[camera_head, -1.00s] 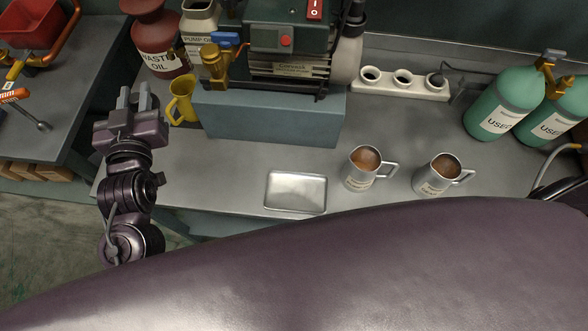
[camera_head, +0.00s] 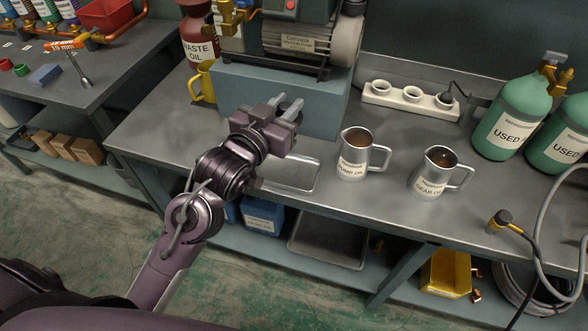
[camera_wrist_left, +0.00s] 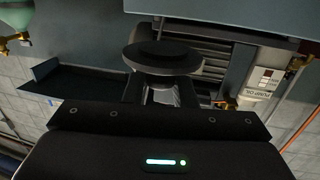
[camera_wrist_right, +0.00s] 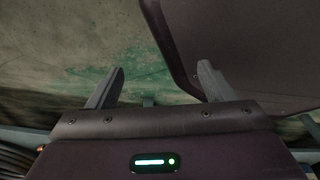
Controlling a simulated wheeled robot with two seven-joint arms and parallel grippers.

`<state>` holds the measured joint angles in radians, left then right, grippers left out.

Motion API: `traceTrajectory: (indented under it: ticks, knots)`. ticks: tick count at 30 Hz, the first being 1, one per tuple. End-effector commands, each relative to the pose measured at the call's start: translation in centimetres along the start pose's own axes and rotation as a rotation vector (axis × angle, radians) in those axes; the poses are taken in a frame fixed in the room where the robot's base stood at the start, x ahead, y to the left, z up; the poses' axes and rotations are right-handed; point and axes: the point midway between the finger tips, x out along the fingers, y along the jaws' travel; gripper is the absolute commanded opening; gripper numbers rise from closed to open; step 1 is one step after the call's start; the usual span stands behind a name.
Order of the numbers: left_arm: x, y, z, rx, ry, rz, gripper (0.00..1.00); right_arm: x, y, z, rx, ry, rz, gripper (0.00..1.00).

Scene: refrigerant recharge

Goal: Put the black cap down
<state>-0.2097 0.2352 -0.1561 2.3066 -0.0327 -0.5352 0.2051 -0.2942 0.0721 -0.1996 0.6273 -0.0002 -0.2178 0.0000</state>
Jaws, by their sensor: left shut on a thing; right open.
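The black cap (camera_wrist_left: 162,55) is a round dark disc in the left wrist view. My left gripper (camera_wrist_left: 160,92) is shut on it. In the head view my left gripper (camera_head: 283,107) is over the bench, in front of the blue-grey block and just behind the metal tray (camera_head: 304,176); I cannot make out the cap there. The gripper and wrist hide part of the tray. My right gripper (camera_wrist_right: 158,85) is open and empty in the right wrist view, with the green-stained floor beyond; it is not in the head view.
Two metal jugs, pump oil (camera_head: 353,168) and gear oil (camera_head: 432,187), stand right of the tray. A white holder with three round openings (camera_head: 385,98) is behind them. The pump (camera_head: 300,40) sits on the blue-grey block (camera_head: 235,88). A yellow jug (camera_head: 203,85) stands left of it.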

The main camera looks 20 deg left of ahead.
Motion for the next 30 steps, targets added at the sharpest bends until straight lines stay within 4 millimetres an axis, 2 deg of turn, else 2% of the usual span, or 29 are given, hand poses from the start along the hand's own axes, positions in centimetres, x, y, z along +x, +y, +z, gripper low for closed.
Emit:
traceTrajectory:
  ticks: [1,6,12,17,24,30]
  knots:
    - [0.0,0.1,1.9,-0.003,-0.008,0.000,0.02,0.2,-0.1,0.0,0.001,0.000,-0.002,0.75]
    - [0.3,0.1,6.4,-0.002,-0.006,0.001,0.02,0.4,-0.1,0.2,0.000,-0.004,-0.001,0.75]
    - [0.5,0.1,10.3,-0.001,-0.002,-0.001,0.02,0.5,0.3,1.1,-0.003,-0.017,0.004,0.75]
    - [0.6,0.1,11.5,-0.001,0.000,-0.001,0.02,0.5,0.6,1.3,-0.004,-0.020,0.007,0.75]
    - [0.7,0.1,14.9,0.000,-0.001,0.000,0.02,0.7,0.6,1.3,-0.004,-0.020,0.007,0.75]
    - [0.8,0.1,15.6,0.000,0.002,0.000,0.02,0.7,0.6,1.3,-0.004,-0.020,0.007,0.75]
